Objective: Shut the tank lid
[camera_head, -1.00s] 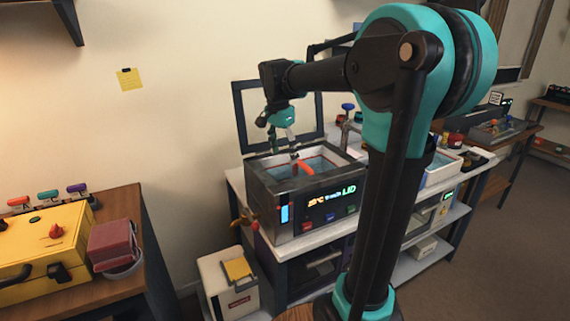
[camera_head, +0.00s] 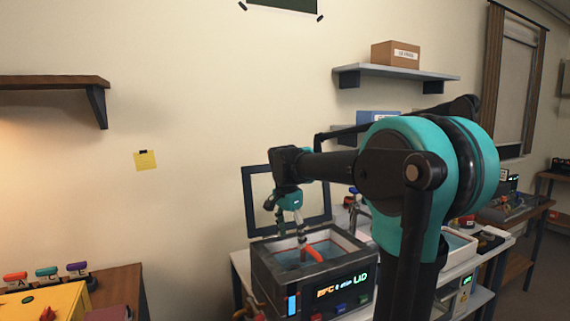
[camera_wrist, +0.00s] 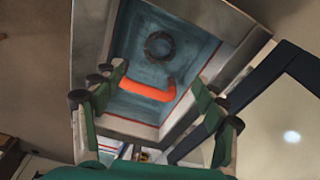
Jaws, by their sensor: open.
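The tank (camera_head: 268,285) is a grey box with an open top and a lit front display reading "LID". Its lid (camera_head: 249,208), a dark frame around a clear panel, stands upright at the back of the tank. The frame also shows at the right of the wrist view (camera_wrist: 268,82). My gripper (camera_head: 289,228) points down over the open tank, apart from the lid. In the wrist view my gripper (camera_wrist: 157,88) has its green fingers spread. Between them, an orange bent piece (camera_wrist: 148,90) and a dark ring (camera_wrist: 160,46) show inside the tank.
A faucet-like fitting and a white basin (camera_head: 456,246) stand to the tank's right, partly behind my arm. A yellow case (camera_head: 45,303) sits on the wooden bench at left. A wall shelf (camera_head: 400,72) holds a cardboard box.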

